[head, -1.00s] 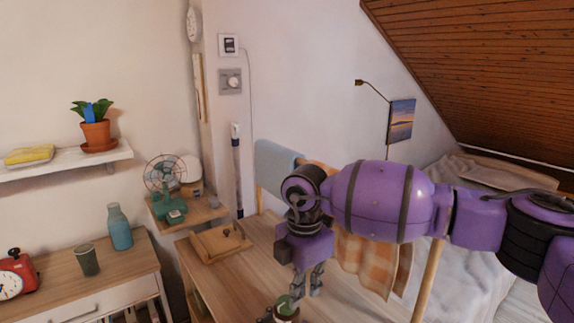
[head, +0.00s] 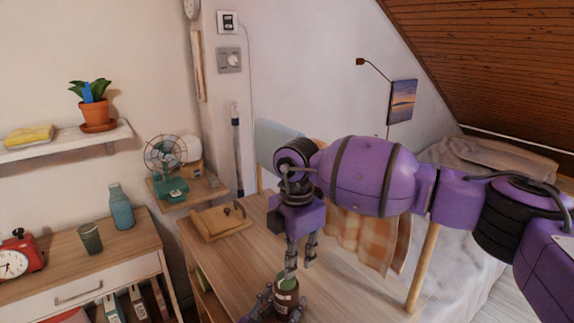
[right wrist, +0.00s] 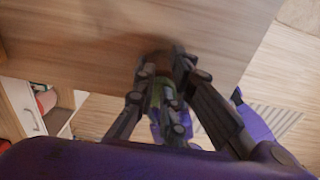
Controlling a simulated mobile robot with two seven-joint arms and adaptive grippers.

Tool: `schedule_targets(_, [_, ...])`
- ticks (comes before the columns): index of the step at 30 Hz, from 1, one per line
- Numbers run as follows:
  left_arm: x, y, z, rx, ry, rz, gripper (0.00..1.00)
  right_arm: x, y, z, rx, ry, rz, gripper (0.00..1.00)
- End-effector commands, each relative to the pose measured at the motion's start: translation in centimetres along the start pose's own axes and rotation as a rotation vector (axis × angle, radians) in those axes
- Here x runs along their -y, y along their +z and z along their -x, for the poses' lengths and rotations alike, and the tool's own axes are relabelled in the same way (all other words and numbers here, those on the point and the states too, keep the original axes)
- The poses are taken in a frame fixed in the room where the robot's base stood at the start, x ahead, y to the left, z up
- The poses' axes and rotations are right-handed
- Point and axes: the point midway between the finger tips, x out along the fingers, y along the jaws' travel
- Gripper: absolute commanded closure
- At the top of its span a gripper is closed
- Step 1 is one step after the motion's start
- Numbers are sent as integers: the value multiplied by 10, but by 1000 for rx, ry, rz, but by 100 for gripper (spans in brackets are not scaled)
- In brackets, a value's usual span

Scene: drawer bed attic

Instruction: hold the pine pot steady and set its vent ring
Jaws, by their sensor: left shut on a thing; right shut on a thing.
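The pine pot (head: 285,301) is a small dark brown pot with a pale label and a green top (head: 287,281), at the lower edge of the head view. My left gripper (head: 272,308) is shut around its body from the front. My right gripper (head: 298,264) reaches down from above, shut at the green top, which looks to be the vent ring. In the right wrist view, the green part (right wrist: 157,91) is blurred between the right fingers (right wrist: 160,84). The ring's exact setting is too small to tell.
A drawer cabinet (head: 88,285) is at left.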

Motion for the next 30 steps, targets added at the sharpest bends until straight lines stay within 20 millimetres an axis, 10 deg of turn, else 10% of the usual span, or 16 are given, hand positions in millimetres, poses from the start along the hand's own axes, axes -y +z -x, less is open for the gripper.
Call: schedule_targets(30, [-8,0,-1,-3,16,-1,86,-3,8,0,-1,-4,-5,100])
